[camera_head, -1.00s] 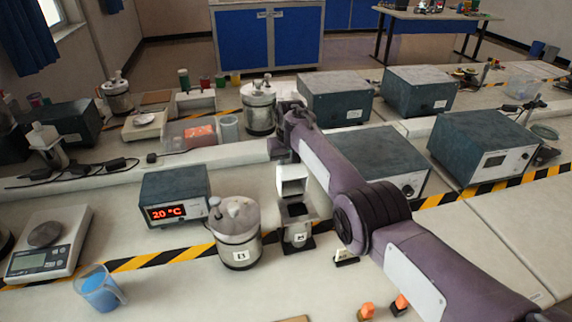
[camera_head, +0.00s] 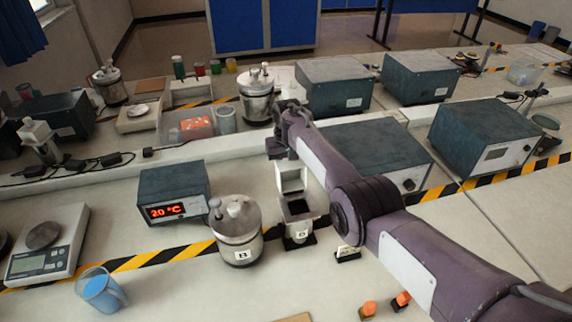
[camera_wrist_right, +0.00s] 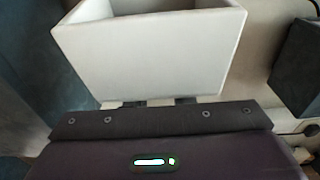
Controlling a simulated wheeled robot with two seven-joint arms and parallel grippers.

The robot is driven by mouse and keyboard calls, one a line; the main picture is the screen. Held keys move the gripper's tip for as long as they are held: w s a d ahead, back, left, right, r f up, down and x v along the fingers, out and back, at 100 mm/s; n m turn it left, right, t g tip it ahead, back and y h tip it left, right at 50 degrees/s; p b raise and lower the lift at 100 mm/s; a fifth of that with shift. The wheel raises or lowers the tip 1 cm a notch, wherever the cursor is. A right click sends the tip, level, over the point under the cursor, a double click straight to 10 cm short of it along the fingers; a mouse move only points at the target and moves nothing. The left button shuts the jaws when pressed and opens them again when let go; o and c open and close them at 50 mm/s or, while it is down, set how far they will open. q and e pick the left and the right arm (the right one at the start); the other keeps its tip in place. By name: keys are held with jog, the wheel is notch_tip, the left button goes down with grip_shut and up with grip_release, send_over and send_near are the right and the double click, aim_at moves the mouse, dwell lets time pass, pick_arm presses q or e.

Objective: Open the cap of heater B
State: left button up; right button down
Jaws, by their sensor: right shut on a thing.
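A small white heater (camera_head: 299,229) with a dark square opening (camera_head: 298,207) stands on the bench, right of the metal pot; I cannot clearly read its label. Its white box-shaped cap (camera_head: 290,179) stands raised at the back of the opening. The cap fills the upper middle of the right wrist view (camera_wrist_right: 150,50). My right gripper (camera_wrist_right: 150,103) is shut on the cap at its near edge; the fingertips are mostly hidden. In the head view my right arm reaches over from the lower right, with its hand behind the cap. My left gripper is not in view.
A metal pot (camera_head: 238,247) labelled B stands left of the heater, beside a red temperature display box (camera_head: 174,193). A scale (camera_head: 46,262) and a blue beaker (camera_head: 101,290) are farther left. A small label stand (camera_head: 347,254) and orange-topped items (camera_head: 402,299) lie to the right.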

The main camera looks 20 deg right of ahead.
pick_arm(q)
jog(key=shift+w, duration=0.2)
pick_arm(e)
jog(key=shift+s+f, duration=0.1)
jog(key=shift+f, duration=0.1)
jog(key=c, duration=1.2)
grip_release()
jog(key=shift+c, duration=0.2)
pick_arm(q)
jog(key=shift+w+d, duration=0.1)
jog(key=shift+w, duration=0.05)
pick_arm(e)
jog(key=shift+r, duration=0.1)
jog(key=shift+r, duration=0.45)
notch_tip(320, 180, up, 7)
jog(key=shift+s+f, duration=0.15)
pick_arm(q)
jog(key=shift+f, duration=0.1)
